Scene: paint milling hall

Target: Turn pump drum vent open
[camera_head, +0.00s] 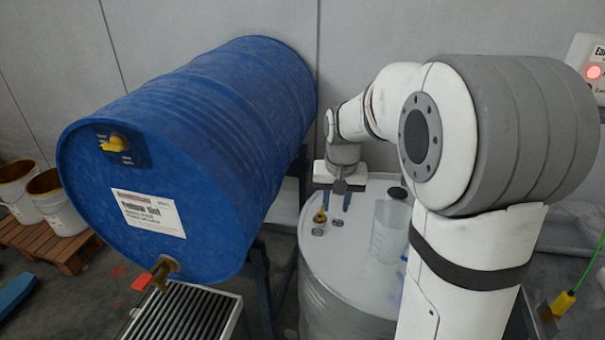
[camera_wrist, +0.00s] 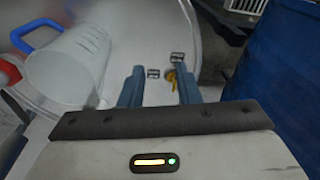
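An upright pale grey drum (camera_head: 350,270) stands right of a blue drum lying on its side. On its top is a small yellow vent knob (camera_head: 320,216) with two small label plates near it, one of them (camera_head: 337,222) to its right. My gripper (camera_head: 336,206) points down above the drum top, near the knob. Its two blue fingers are apart with nothing between them. In the wrist view the yellow knob (camera_wrist: 172,80) shows beyond the fingers (camera_wrist: 158,67), close to the right one. I cannot tell whether they touch; the knob's exact setting is too small to read.
The blue drum (camera_head: 200,130) has a yellow knob (camera_head: 115,144) and a red-handled tap (camera_head: 155,275) above a grate (camera_head: 185,315). A translucent jug (camera_head: 389,230) stands on the grey drum's top, right of my gripper. Buckets (camera_head: 55,200) stand on a pallet at left.

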